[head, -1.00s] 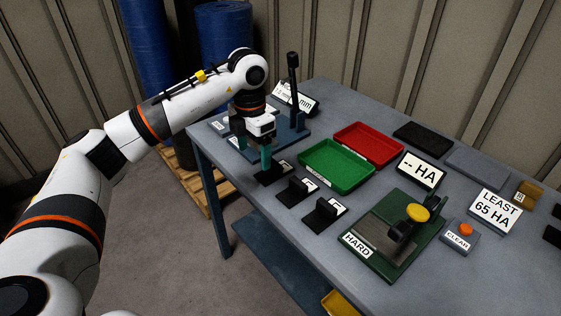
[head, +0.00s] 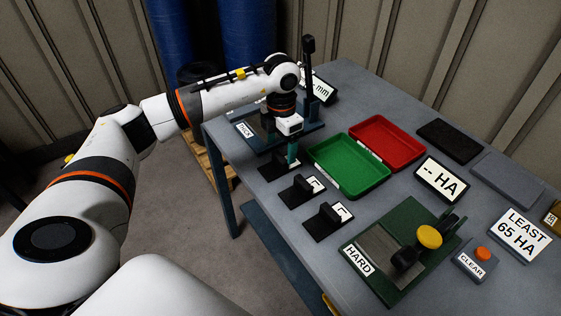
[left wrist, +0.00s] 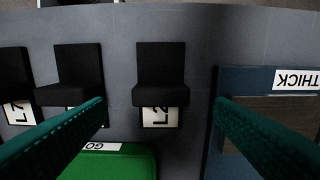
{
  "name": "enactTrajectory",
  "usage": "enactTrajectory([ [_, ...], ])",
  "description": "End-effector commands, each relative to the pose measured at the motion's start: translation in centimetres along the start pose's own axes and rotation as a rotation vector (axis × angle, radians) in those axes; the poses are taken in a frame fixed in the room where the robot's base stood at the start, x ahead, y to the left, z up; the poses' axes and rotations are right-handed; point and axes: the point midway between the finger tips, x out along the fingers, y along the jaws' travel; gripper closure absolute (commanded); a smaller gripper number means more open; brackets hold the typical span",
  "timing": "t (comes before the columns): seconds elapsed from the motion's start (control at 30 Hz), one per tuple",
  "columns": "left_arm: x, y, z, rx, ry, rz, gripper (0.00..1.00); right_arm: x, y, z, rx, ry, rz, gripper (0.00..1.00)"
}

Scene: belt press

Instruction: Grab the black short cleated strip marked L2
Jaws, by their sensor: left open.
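The black short cleated strip marked L2 (left wrist: 159,67) shows in the left wrist view as a flat black piece with a raised cleat across one end and a white L2 tag beside that end. In the head view the farthest strip of the row (head: 272,165) lies on the table, partly hidden by my left gripper (head: 292,157). My left gripper is open and empty above it. In the left wrist view its teal fingers (left wrist: 160,101) are spread on either side of the L2 strip, apart from it. My right gripper is not in view.
Two similar black strips (head: 302,191) (head: 325,221) lie nearer in the row. A green tray (head: 349,193) and a red tray (head: 409,135) stand beside the row. The blue THICK gauge (head: 262,139) with an upright post is close behind my gripper. A green HARD tester (head: 378,291) stands nearer.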

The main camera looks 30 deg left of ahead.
Motion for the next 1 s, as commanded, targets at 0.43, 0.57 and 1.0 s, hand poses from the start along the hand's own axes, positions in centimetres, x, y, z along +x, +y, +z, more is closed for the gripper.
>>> enactTrajectory([
  [0.43,5.1,-0.1,0.3,0.0,-0.002,0.001,0.24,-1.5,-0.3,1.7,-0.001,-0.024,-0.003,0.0],
  [0.57,5.2,-0.1,0.2,0.0,0.0,0.001,0.24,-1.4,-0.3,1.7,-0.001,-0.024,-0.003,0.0],
  [1.0,5.1,-0.1,0.2,0.0,0.0,0.0,0.74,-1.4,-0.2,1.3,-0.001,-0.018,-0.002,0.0],
])
